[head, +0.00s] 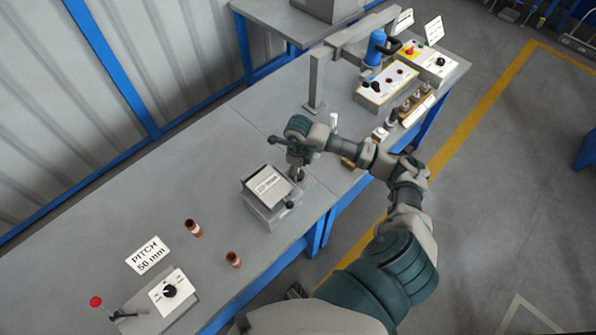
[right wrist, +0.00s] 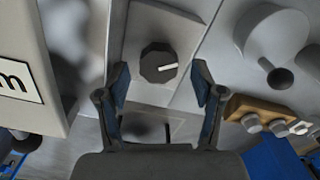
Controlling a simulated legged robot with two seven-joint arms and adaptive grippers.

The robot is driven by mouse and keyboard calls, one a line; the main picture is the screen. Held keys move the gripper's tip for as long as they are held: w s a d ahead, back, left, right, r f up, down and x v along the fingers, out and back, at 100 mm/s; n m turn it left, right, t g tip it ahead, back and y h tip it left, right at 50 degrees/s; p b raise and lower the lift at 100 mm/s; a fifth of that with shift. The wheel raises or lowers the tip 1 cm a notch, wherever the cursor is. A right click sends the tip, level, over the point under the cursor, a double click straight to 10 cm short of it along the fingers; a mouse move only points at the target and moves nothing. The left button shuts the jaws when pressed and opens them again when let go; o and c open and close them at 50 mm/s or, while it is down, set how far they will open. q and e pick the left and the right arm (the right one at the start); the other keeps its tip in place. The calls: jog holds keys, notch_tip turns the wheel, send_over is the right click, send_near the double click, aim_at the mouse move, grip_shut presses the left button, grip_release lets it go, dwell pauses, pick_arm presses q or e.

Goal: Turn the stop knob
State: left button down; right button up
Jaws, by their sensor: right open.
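A dark, many-sided knob (right wrist: 159,63) with a white pointer line sits on a light grey plate (right wrist: 140,22) in the right wrist view. The pointer aims right and slightly up. My right gripper (right wrist: 161,82) is open, its two fingers apart on either side of the knob's near side, with nothing held. I cannot tell whether they touch the knob. In the head view my right gripper (head: 296,160) points down beside the grey box with a tilted label plate (head: 268,186) and largely hides the knob there. No stop lettering is readable. My left gripper is not in view.
A wooden block with white pegs (right wrist: 262,115) stands close right of the gripper. Another knob box (head: 172,292), a red-tipped lever (head: 96,301), a pitch sign (head: 149,255) and two copper-coloured pieces (head: 193,228) are at lower left. Control boxes (head: 386,84) stand beyond.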

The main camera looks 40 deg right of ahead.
jog(key=shift+f, duration=0.7)
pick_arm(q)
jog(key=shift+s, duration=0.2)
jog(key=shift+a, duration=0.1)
pick_arm(e)
jog(key=c, duration=1.1)
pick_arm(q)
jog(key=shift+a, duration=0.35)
pick_arm(e)
jog(key=shift+c, duration=0.2)
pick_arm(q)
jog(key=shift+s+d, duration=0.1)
pick_arm(e)
jog(key=shift+r+m, duration=0.1)
jog(key=shift+m, duration=0.2)
